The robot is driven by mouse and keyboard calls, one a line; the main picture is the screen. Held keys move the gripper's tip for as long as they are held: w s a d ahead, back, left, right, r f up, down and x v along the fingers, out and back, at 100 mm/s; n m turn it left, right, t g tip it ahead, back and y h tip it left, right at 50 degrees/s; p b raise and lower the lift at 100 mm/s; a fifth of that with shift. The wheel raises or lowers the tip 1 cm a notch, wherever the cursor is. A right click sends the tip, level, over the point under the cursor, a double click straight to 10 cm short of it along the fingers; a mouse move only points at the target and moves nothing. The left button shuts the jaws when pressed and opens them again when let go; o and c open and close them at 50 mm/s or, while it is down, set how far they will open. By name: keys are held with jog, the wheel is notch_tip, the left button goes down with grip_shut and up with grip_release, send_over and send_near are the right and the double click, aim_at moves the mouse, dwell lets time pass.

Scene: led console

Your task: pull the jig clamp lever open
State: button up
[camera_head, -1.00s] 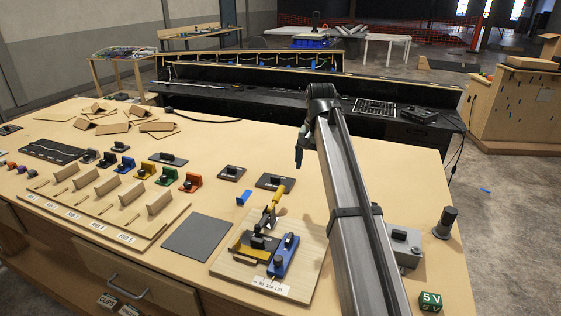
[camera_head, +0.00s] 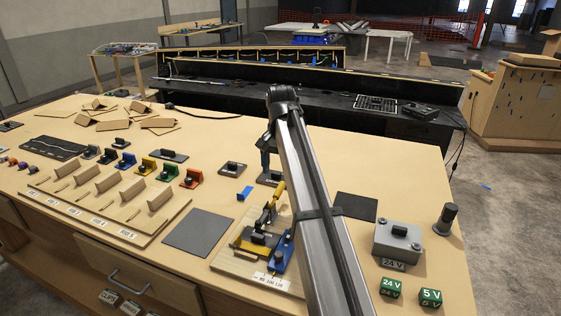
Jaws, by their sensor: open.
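The jig clamp lever has a yellow handle (camera_head: 278,189) that stands tilted up from the clamp on the wooden jig board (camera_head: 232,264). A yellow block (camera_head: 252,243) and a blue block (camera_head: 277,258) sit in the jig, and my arm partly covers the blue one. My gripper (camera_head: 266,166) hangs pointing down just behind the lever handle, apart from it in the picture. Its fingers are small and partly hidden by my arm; it is open and I see nothing in it.
A grey box marked 24 V (camera_head: 398,254), two green blocks (camera_head: 390,287) and a dark cylinder (camera_head: 446,219) stand to the right. A bare grey mat (camera_head: 198,232) lies left of the jig. Coloured parts (camera_head: 168,173) and wooden slots stand farther left.

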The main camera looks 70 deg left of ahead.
aim_at(281, 184)
jog(key=shift+f, duration=2.8)
jog(key=c, duration=1.5)
jog(key=shift+r, duration=0.1)
